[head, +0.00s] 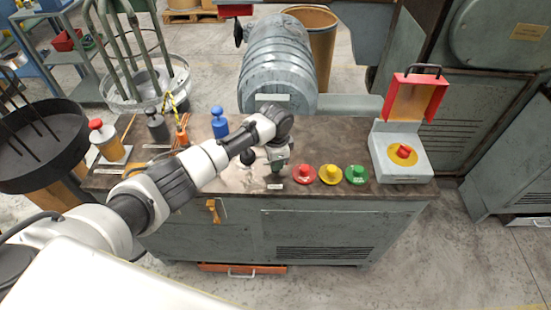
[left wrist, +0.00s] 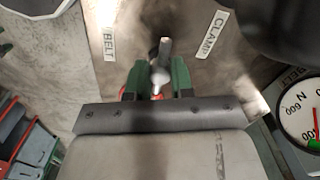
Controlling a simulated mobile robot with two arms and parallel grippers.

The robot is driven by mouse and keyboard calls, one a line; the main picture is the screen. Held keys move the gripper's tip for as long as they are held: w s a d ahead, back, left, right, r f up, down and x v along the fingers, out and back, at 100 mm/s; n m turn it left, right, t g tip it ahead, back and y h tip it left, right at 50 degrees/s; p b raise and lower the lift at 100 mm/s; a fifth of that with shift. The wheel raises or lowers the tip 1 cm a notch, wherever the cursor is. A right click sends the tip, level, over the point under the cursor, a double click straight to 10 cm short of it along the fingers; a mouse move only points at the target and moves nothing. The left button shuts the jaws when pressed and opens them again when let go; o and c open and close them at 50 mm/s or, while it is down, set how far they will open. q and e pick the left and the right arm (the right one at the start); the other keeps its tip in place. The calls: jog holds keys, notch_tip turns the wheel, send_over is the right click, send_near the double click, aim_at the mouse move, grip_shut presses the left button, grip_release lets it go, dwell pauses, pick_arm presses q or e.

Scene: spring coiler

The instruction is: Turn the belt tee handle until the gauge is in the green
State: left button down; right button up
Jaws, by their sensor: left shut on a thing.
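The belt tee handle (left wrist: 164,52) shows in the left wrist view as a short metal bar with a rounded middle. A BELT label (left wrist: 109,38) is to its left and a CLAMP label (left wrist: 212,34) to its right. My left gripper (left wrist: 156,82) has its green fingers on both sides of the handle, shut on it. In the head view the left gripper (head: 277,165) is low over the bench top, and the handle is hidden there. The belt gauge (left wrist: 302,112) is cut off at the right edge, with a green band low on its dial; its needle reading is unclear.
Red (head: 304,174), yellow (head: 331,174) and green (head: 357,175) buttons sit right of the gripper. Beyond is a box with a raised red cover (head: 415,95). A large grey cylinder (head: 278,65) stands behind. A blue weight (head: 219,122) is to the left.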

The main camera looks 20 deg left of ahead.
pick_arm(q)
jog(key=shift+m, duration=0.7)
jog(key=c, duration=1)
grip_release()
notch_tip(320, 180, up, 11)
jog(key=shift+f, duration=0.1)
jog(key=shift+o, duration=0.3)
